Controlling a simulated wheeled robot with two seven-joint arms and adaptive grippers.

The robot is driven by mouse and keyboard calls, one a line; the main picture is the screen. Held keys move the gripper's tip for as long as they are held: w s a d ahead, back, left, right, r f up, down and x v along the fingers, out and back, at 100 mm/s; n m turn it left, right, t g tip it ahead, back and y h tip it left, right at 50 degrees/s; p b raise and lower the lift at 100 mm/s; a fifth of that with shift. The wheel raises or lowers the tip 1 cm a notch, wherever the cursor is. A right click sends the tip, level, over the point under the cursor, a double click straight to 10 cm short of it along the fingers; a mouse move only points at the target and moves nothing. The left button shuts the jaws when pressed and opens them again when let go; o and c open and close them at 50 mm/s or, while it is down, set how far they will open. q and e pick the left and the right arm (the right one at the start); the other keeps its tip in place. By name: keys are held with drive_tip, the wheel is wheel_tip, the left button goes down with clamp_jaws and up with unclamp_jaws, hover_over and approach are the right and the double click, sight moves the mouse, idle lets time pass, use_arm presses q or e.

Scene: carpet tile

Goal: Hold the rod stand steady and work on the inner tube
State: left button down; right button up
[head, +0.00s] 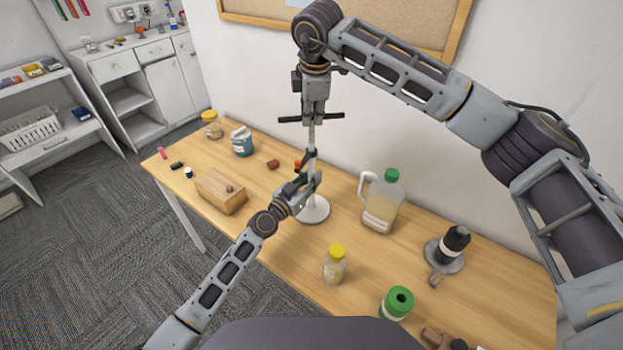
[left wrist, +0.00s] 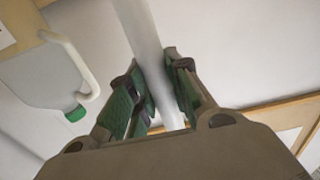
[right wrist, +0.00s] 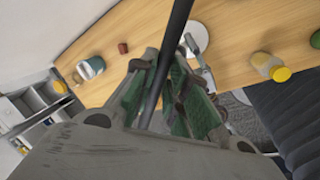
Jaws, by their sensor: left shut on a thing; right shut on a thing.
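The rod stand has a round white base (head: 315,211) on the table and a pale upright tube. A thinner inner tube (head: 311,138) rises above a dark collar (head: 310,154) to a black crossbar (head: 334,116). My left gripper (head: 311,181) is shut on the pale outer tube (left wrist: 143,32), low on the stand; the tube passes between its green pads (left wrist: 160,95). My right gripper (head: 312,117) comes from above and is shut on the black crossbar (right wrist: 177,35), which runs between its fingers (right wrist: 163,85). The stand looks upright. The crossbar's middle is hidden by my right fingers.
A wooden box (head: 221,194) stands left of the stand, a jug (head: 380,207) right of it. A yellow-capped bottle (head: 334,264), green-topped container (head: 396,303) and black bottle (head: 454,244) stand nearer right. A teal-labelled tub (head: 242,141) is further left. The wall is close behind.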

use_arm(q)
drive_tip(key=shift+s+d+f, duration=0.15)
drive_tip(key=shift+f, duration=0.05)
use_arm(e)
drive_tip(key=shift+r, duration=1.15)
drive_tip(key=shift+a+r, duration=0.1)
drive_tip(key=shift+r, duration=2.2)
drive_tip(key=shift+r, duration=0.1)
drive_tip(key=shift+r, duration=2.25)
drive_tip(key=o, duration=0.6)
drive_tip(key=shift+s, duration=0.1)
drive_tip(key=shift+o, duration=0.2)
